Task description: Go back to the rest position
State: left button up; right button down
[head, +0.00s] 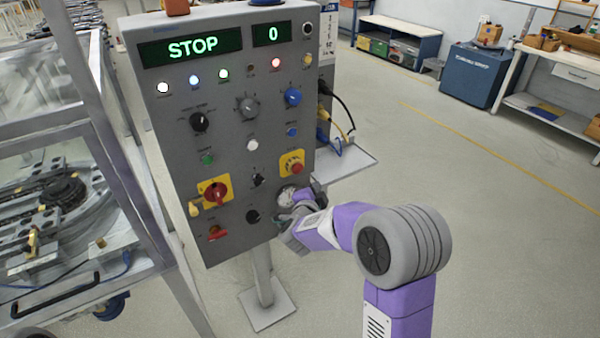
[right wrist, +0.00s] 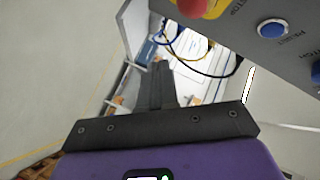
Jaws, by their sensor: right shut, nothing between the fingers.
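The grey control panel (head: 230,130) stands on a post and its displays read "STOP" and "0". My right gripper (head: 283,218) is at the panel's lower right, below the red button on a yellow plate (head: 292,164). The head view does not show clearly whether it touches the panel. In the right wrist view its fingers (right wrist: 160,82) are shut with nothing between them. That view also shows a red button (right wrist: 200,6) at the top and a blue button (right wrist: 271,28) on the panel, up and right of the fingers. My left gripper is out of view.
A small shelf (head: 350,161) with cables (head: 340,120) juts from the panel's right side. A framed machine with a ring track (head: 60,215) stands on the left. A blue cabinet (head: 474,75) and workbenches are at the back. The floor on the right is clear.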

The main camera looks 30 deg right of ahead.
dwell(0.3)
jog(key=s+a+f+n+g+y+p, duration=0.15)
jog(key=s+a+f+n+y, duration=0.3)
jog(key=f, duration=0.75)
jog(key=s+a+f+n+g+y, duration=0.2)
jog(key=a+f+n+y, duration=0.35)
jog(key=f, duration=0.55)
jog(key=s+a+f+n+g+y, duration=0.1)
jog(key=s+a+f+n+g, duration=0.1)
jog(key=s, duration=0.5)
jog(key=s+a+f+n+g+y, duration=0.1)
jog(key=s+a+f+n+g, duration=0.1)
jog(key=s+a+f, duration=0.3)
jog(key=s+a+f+n+g+y, duration=0.2)
jog(key=s+a+f+n+g, duration=0.1)
jog(key=s+a, duration=0.4)
jog(key=s+f+g, duration=0.1)
jog(key=s, duration=0.2)
jog(key=shift+a+p, duration=0.25)
jog(key=shift+p, duration=0.1)
